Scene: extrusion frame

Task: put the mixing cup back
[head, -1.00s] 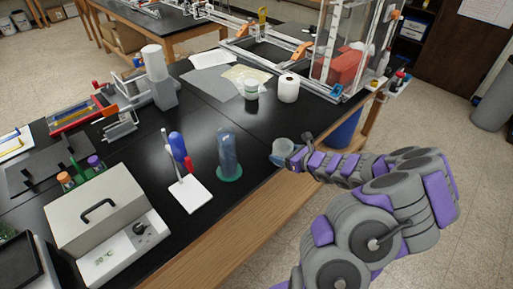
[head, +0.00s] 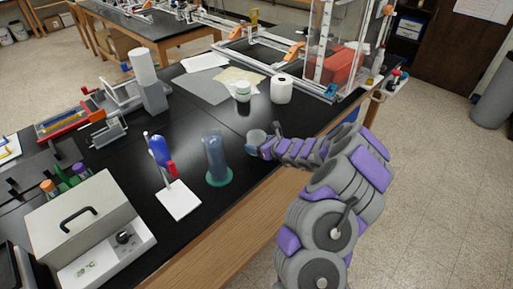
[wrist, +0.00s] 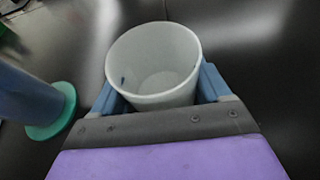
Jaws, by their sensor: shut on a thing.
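The mixing cup (wrist: 154,66) is a pale translucent open cup. In the wrist view it stands between the two blue fingers of my gripper (wrist: 160,92), which is shut on it. Its inside looks empty apart from a small dark mark on the wall. In the head view the cup (head: 257,137) is at the end of my arm, over the black bench near its front edge. My gripper (head: 257,148) shows small there. I cannot tell whether the cup's base touches the bench.
A blue cylinder on a green base (head: 217,160) stands just left of the cup. A white stand (head: 178,199) with blue and red parts is farther left. Bare black bench lies between.

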